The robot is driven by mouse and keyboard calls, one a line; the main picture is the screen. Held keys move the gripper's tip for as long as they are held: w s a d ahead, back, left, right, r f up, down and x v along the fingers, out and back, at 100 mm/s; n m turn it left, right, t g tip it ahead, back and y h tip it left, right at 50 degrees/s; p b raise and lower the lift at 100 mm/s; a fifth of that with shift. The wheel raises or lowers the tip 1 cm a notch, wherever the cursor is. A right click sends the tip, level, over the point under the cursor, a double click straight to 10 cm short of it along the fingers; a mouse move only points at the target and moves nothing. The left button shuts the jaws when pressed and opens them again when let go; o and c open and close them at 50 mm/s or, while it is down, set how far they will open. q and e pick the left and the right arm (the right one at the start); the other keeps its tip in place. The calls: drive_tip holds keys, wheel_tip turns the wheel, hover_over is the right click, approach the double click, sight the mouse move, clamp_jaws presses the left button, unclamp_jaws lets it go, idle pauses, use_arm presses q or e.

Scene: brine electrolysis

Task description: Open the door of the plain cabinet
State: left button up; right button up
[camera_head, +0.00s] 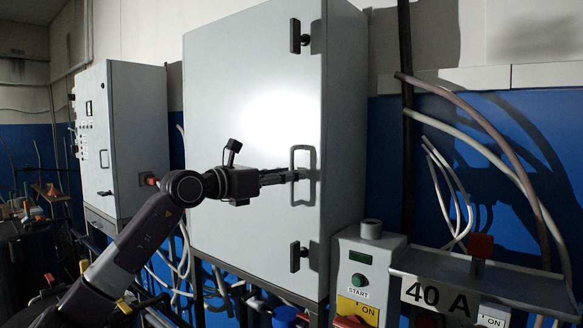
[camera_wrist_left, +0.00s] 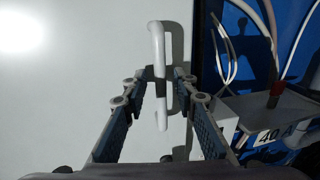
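My left gripper (camera_head: 294,176) is at the middle of the handle. In the left wrist view its two fingers (camera_wrist_left: 163,76) are apart, one on each side of the bar, with a gap visible. My right gripper is not in view.
A START/ON control box (camera_head: 378,250) and a shelf marked 40 A (camera_head: 500,282) stand at the lower right. Pipes and cables run along the blue wall. Clear space lies before the door's upper part.

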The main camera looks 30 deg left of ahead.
use_arm(q)
drive_tip(key=shift+w+d, duration=0.1)
drive_tip(key=shift+w, duration=0.2)
clamp_jaws()
